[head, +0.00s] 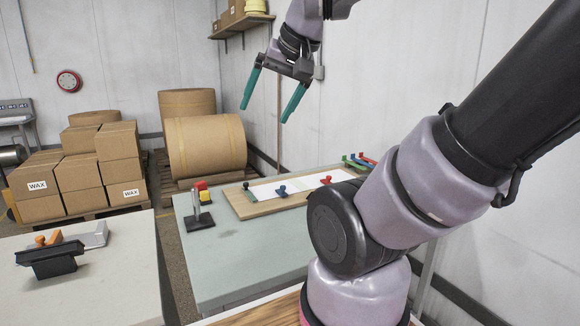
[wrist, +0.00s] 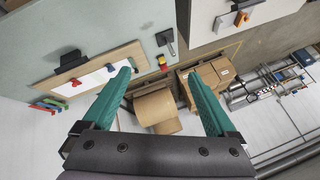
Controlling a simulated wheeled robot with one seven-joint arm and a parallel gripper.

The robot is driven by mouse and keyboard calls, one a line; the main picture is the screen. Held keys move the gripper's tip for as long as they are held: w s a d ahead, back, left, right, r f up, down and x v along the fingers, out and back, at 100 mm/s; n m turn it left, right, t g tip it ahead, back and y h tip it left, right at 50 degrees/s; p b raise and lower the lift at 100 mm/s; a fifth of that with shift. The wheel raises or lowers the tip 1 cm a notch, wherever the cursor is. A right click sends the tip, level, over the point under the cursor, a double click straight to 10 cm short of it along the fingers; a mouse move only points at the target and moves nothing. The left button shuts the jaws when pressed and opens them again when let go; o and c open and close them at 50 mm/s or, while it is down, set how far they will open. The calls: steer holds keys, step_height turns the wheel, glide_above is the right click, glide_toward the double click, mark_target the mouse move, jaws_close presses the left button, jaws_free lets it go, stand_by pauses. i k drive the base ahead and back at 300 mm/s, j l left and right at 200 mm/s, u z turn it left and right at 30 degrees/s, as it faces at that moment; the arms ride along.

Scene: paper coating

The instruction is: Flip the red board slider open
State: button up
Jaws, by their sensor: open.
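The red slider (head: 326,180) sits on a wooden board (head: 243,206) with a white strip, toward the right end of that strip. A blue slider (head: 282,190) is left of it and a black knob (head: 246,186) is at the strip's left end. My gripper (head: 264,115) is open and empty, high in the air above and apart from the board. Its teal fingers (wrist: 159,72) are spread wide. The near right end of the board is hidden behind my arm.
The board lies on a pale green table (head: 225,255). A metal post on a dark base (head: 201,222) and red and yellow blocks (head: 202,190) stand left of it. Coloured handles (head: 358,161) lie beyond the board. A left table (head: 100,290) holds a black tool (head: 50,260). A wall is close behind.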

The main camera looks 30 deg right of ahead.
mark_target(325, 181)
steer(key=i+l, duration=0.1)
steer(key=l, duration=0.85)
steer(key=i+l, duration=0.15)
steer(key=l, duration=0.8)
steer(key=i, duration=0.05)
